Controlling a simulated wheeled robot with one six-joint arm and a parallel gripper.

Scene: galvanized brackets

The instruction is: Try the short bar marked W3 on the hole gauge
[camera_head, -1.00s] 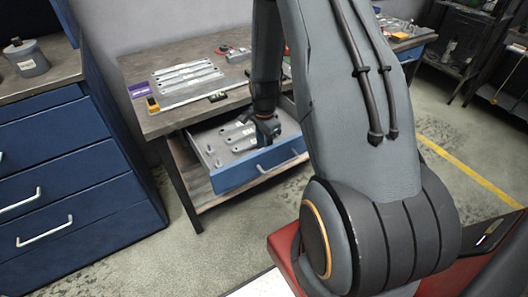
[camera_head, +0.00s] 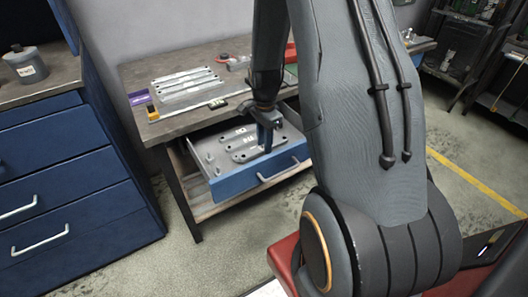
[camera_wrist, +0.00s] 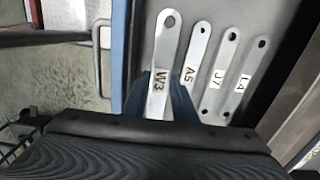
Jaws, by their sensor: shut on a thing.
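The short bar marked W3 (camera_wrist: 161,58) is a light grey metal strip with a round hole near its far end. In the wrist view the blue fingers of my gripper (camera_wrist: 166,98) stand on both sides of it, shut on it near its label. W3 looks larger than its neighbours; whether it is clear of the drawer floor I cannot tell. Bars A5 (camera_wrist: 193,65), J7 (camera_wrist: 217,72) and L4 (camera_wrist: 240,75) lie beside it. In the head view my gripper (camera_head: 268,138) is at the right part of the open blue drawer (camera_head: 240,185). I cannot make out the hole gauge for certain.
Long metal bars (camera_head: 186,84) lie on the workbench (camera_head: 140,78) above the drawer, with a ruler-like tool (camera_head: 190,110) in front. Small grey pegs (camera_head: 209,160) stand at the drawer's left. A blue cabinet (camera_head: 60,175) stands left. The drawer handle (camera_head: 278,171) sticks out in front.

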